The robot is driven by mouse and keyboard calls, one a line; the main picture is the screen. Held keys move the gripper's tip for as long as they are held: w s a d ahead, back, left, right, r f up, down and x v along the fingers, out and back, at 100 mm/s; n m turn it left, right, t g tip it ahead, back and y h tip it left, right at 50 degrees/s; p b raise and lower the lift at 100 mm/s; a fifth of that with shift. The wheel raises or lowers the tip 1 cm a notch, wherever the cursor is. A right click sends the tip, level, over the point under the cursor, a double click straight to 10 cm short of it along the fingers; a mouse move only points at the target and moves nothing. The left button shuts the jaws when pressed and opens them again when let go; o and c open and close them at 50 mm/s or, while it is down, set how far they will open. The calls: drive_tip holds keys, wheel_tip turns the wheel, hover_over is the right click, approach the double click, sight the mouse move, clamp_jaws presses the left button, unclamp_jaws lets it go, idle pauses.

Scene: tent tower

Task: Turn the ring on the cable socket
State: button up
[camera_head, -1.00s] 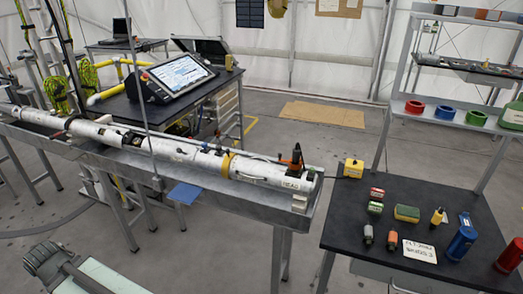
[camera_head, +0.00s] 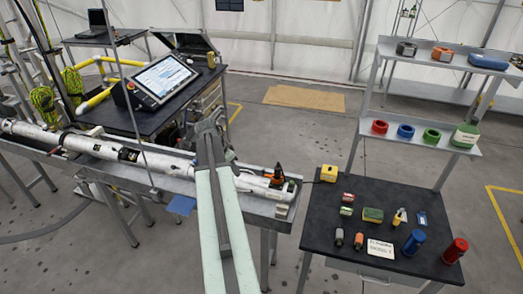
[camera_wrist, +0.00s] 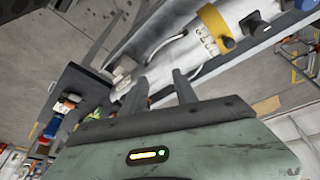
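A long white cylinder (camera_head: 250,183) lies in a grey trough, with an upright orange and black fitting (camera_head: 279,174) near its right end. In the wrist view the cylinder (camera_wrist: 180,55) has a yellow band (camera_wrist: 215,22), and dark round fittings (camera_wrist: 228,43) show beside the band. I cannot tell which fitting is the cable socket or make out its ring. My arm reaches over the trough and hides part of the cylinder. My gripper (camera_wrist: 162,88) is open and empty, its two fingers apart and pointing towards the cylinder. No contact is visible.
A dark table (camera_head: 318,232) with small boxes, bottles and a label card stands at the right. A shelf (camera_head: 405,140) with coloured rings rises behind it. A tilted screen (camera_head: 160,78) stands on a bench behind the trough. The floor beyond is mostly clear.

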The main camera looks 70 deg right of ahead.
drive_tip(key=s+d+r+m+p, duration=0.1)
drive_tip(key=s+d+r+m, duration=0.25)
drive_tip(key=s+d, duration=0.35)
drive_tip(key=shift+g, duration=0.4)
drive_tip(key=b+x, duration=0.2)
drive_tip(key=a+b+x, duration=0.1)
drive_tip(key=b+x, duration=0.2)
drive_tip(key=s+b+x, duration=0.1)
drive_tip(key=b+x, duration=0.1)
drive_tip(key=x, duration=0.1)
drive_tip(key=shift+a, duration=0.15)
